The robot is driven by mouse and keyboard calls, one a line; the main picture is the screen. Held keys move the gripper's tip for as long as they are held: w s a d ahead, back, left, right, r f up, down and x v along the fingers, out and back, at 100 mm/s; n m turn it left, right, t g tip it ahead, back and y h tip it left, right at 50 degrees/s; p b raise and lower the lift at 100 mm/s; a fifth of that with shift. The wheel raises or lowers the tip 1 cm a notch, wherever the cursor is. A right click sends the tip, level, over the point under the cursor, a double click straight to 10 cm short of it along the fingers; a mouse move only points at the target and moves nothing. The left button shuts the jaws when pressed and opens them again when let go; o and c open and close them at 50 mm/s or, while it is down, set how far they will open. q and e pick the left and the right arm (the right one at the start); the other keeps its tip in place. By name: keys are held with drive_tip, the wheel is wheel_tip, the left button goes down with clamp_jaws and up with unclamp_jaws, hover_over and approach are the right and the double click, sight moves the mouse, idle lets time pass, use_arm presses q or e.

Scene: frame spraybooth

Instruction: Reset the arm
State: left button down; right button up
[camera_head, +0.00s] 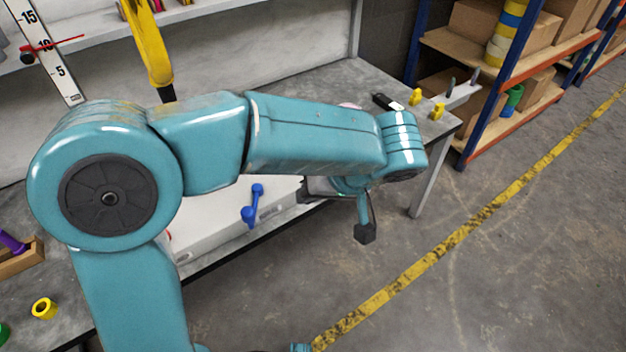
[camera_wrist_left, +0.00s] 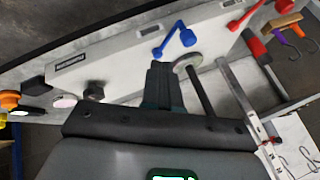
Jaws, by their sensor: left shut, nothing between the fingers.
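My left arm, teal, reaches across the head view from the left, with its wrist end over the bench's front edge. In the head view the arm covers much of the area around my left gripper, and its fingers cannot be made out clearly. In the left wrist view my left gripper (camera_wrist_left: 161,72) is shut and empty, its dark fingers together in front of a long white unit (camera_wrist_left: 125,62). A blue handle (camera_wrist_left: 177,40) is just beyond the fingertips; it also shows in the head view (camera_head: 252,206). My right gripper is not in view.
A grey workbench (camera_head: 345,75) carries yellow pieces (camera_head: 437,111) at its far right end. A yellow tool (camera_head: 150,45) stands behind my arm. A yellow ring (camera_head: 44,308) lies at lower left. Shelving (camera_head: 475,130) stands at the right; the floor before it is clear.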

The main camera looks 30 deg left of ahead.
use_arm(q)
drive_tip(key=shift+d, duration=0.1)
drive_tip(key=s+d+f+m+h, duration=0.2)
drive_tip(key=s+d+f+h, duration=0.2)
drive_tip(key=f, duration=0.8)
drive_tip(key=s+d+f+m+h, duration=0.3)
drive_tip(key=f+h, duration=0.1)
drive_tip(key=f, duration=0.8)
drive_tip(key=s+d+f+m+h, duration=0.2)
drive_tip(key=s+d+f+h, duration=0.15)
drive_tip(key=f, duration=0.85)
wheel_tip(320, 180, up, 23)
drive_tip(key=p, duration=2.3)
drive_tip(key=shift+s, duration=0.25)
drive_tip(key=shift+s+a+f+t, duration=0.1)
drive_tip(key=shift+a+t, duration=0.05)
drive_tip(key=shift+t, duration=0.15)
